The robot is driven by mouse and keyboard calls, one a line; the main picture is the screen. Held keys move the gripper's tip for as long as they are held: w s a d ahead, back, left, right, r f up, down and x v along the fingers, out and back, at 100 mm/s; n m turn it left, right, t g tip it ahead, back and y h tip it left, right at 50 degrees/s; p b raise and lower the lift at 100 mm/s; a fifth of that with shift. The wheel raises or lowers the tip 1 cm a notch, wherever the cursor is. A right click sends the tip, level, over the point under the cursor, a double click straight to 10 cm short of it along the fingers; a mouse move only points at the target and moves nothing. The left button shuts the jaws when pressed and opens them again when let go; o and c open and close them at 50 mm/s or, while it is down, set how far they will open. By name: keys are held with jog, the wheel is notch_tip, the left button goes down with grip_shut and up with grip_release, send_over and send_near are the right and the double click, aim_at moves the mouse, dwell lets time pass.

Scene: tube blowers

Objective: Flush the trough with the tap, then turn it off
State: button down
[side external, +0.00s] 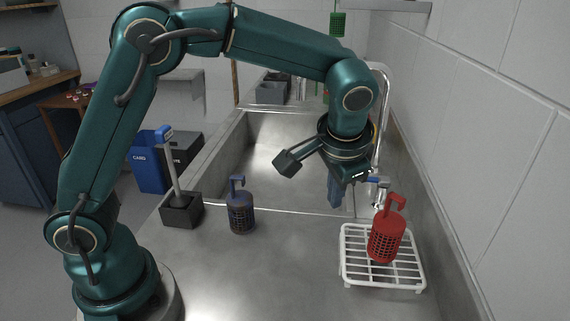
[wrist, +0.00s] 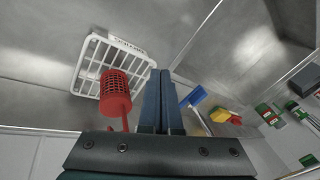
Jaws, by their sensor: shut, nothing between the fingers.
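The steel trough (side external: 265,150) is sunk into the counter behind my gripper. The tap (side external: 386,95) is a tall bent silver pipe at the trough's right side, partly hidden by my arm. A blue lever (side external: 377,180) shows low at the tap, and what seems to be the same blue part shows in the wrist view (wrist: 195,97). I see no running water. My gripper (side external: 334,200) points down over the near right part of the trough, just left of the lever, apart from it. Its blue fingers (wrist: 159,100) are shut together and empty.
A white wire rack (side external: 355,272) holds a red perforated holder (side external: 386,240) on the near right counter. A dark blue perforated holder (side external: 240,213) and a black block with a brush-like handle (side external: 181,209) stand left. A wall rises close on the right. The middle counter is clear.

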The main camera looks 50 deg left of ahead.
jog(key=w+a+f+m+t+y, duration=0.2)
jog(key=w+a+m, duration=0.5)
jog(key=w, duration=0.4)
jog(key=shift+f+t+y, duration=0.4)
jog(key=shift+f+t, duration=0.3)
jog(key=shift+t, duration=0.5)
jog(key=shift+w+a, duration=0.55)
jog(key=shift+a, duration=0.35)
